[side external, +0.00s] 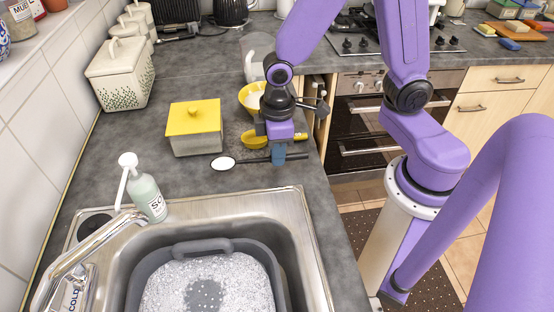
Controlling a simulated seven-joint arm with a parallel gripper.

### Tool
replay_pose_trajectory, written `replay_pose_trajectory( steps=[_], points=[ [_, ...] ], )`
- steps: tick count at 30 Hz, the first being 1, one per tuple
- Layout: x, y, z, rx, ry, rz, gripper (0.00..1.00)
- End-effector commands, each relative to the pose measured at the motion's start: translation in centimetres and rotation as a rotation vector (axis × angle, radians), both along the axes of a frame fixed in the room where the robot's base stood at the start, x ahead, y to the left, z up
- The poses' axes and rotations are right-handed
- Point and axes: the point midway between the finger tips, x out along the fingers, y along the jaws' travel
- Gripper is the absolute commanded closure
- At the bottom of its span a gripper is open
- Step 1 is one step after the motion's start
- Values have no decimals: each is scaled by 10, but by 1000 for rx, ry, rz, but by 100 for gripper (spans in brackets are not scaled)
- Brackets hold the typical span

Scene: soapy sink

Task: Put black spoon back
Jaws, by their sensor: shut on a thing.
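The black spoon (250,161) has a dark handle and a bright, whitish bowl at its left end. It lies roughly level, low over the grey worktop to the right of the yellow-lidded box. I cannot tell whether it touches the worktop. My gripper (279,156) points down with its blue fingers shut on the spoon's handle. The fingers hide a small part of the handle, and its end shows to their right.
A yellow-lidded box (195,130), a yellow utensil (258,141) and a yellow bowl (247,97) are close by. The sink (300,215) with a soapy basin (205,280) and a soap bottle (148,198) are in front. The worktop edge is just right of my gripper.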

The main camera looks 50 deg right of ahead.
Motion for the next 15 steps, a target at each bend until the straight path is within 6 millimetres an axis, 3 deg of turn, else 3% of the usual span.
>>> replay_pose_trajectory(
  steps=[7, 15],
  points=[
    [1, 0, -28, -4, 4, -1, 100],
    [1, 0, -32, 0, 0, 0, 100]
  ],
)
